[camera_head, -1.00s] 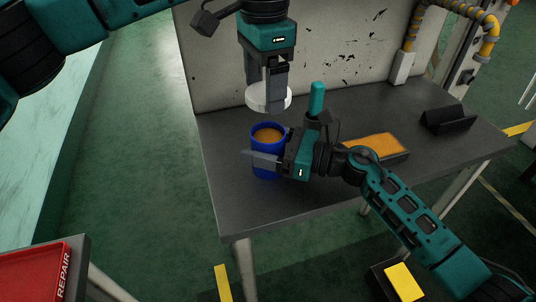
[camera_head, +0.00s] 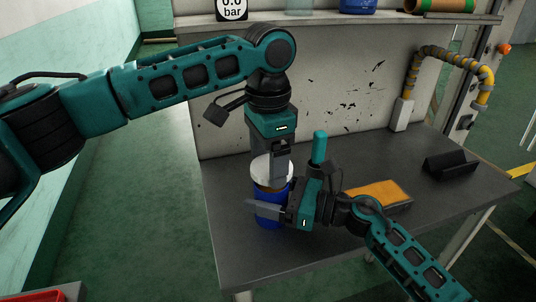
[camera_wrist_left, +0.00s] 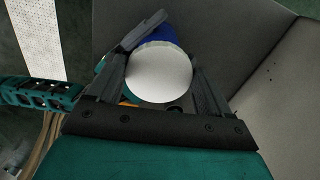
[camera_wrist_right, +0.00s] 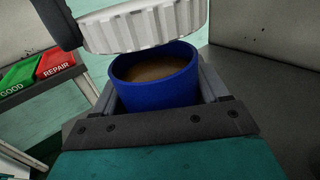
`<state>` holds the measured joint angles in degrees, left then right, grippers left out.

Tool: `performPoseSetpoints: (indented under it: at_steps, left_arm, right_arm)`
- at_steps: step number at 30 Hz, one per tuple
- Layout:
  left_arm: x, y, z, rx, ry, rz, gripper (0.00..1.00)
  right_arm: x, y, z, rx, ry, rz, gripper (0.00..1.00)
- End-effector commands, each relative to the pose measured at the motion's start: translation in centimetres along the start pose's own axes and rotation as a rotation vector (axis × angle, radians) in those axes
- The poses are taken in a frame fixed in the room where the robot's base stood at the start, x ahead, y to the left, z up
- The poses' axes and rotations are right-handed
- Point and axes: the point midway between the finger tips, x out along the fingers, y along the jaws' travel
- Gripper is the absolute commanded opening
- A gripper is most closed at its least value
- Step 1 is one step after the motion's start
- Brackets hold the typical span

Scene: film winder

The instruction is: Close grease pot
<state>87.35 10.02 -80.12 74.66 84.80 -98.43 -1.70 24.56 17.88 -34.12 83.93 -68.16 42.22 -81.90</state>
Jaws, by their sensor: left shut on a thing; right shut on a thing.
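My left gripper (camera_head: 277,172) is shut on the white, ridged round lid (camera_head: 262,166) and holds it just above the blue grease pot (camera_head: 270,222). In the right wrist view the lid (camera_wrist_right: 140,28) hangs slightly tilted, apart from the pot's rim, with a gap; the pot (camera_wrist_right: 155,92) is open, with brown grease inside. My right gripper (camera_head: 272,208) is shut around the pot's side, and the pot stands upright at the bench's left part. In the left wrist view the lid (camera_wrist_left: 160,72) hides most of the pot (camera_wrist_left: 155,28).
The dark bench (camera_head: 240,255) has an upright teal handle (camera_head: 319,148) close behind my right gripper, an orange-topped tray (camera_head: 385,193) and a black holder (camera_head: 450,165) to the right. A scuffed panel (camera_head: 340,100) stands behind. The bench's front left is clear.

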Motion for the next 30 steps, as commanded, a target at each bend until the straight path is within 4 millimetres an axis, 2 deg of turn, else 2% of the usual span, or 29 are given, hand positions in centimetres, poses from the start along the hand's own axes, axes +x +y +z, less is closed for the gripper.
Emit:
performPoseSetpoints:
  at_steps: [10,20,30]
  left_arm:
    - [0.1,0.0,0.0,0.000,-0.001,0.001,0.52]
    - [1.7,0.0,0.0,0.001,0.000,0.002,0.52]
    - [1.8,0.0,0.0,0.000,0.000,0.001,0.52]
  right_arm:
    - [0.0,0.0,0.0,0.000,0.001,0.000,0.19]
    - [0.0,0.0,0.0,0.000,0.001,0.000,0.19]
    - [0.0,0.0,0.0,0.000,0.001,0.000,0.19]
